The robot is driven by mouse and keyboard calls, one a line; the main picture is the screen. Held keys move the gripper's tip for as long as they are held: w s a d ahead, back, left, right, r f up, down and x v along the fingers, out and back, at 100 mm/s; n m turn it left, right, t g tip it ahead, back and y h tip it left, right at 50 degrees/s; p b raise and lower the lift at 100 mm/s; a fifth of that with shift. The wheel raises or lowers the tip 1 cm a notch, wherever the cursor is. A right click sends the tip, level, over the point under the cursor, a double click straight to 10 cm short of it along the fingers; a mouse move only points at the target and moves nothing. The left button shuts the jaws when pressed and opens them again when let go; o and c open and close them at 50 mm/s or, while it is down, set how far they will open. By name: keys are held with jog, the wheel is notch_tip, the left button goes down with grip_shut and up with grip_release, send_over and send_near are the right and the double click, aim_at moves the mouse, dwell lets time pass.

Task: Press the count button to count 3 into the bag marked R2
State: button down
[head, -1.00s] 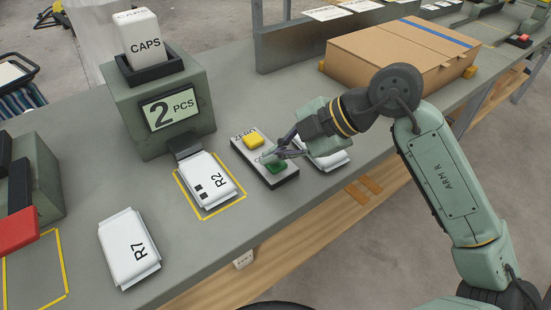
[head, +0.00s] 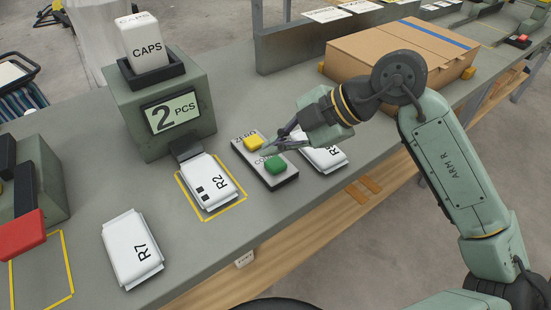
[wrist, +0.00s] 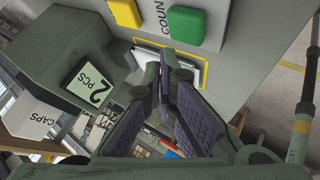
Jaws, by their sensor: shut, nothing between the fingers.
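The control box (head: 247,160) has a yellow button (head: 254,143) by ZERO and a green button (head: 275,165) by the partly covered count label. My gripper (head: 268,151) is shut and empty, its tips over the box close to the green button; I cannot tell the exact gap. In the wrist view the green button (wrist: 186,25) shows beyond the fingertips (wrist: 164,62), uncovered. The bag marked R2 (head: 215,176) lies inside a yellow outline below the counter's dark spout (head: 186,148), with small dark squares on it. The counter's display (head: 173,111) reads 2 PCS.
A white CAPS container (head: 145,45) stands on the counter (head: 130,110). Bag R7 (head: 125,235) lies at the front left. Another white bag (head: 325,158) lies right of the control box, partly behind my gripper. A cardboard box (head: 390,60) stands at the back. A red part (head: 22,235) is far left.

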aim_at(276, 166)
jog(key=shift+r+p, duration=0.9)
jog(key=shift+r, duration=1.1)
dwell(0.4)
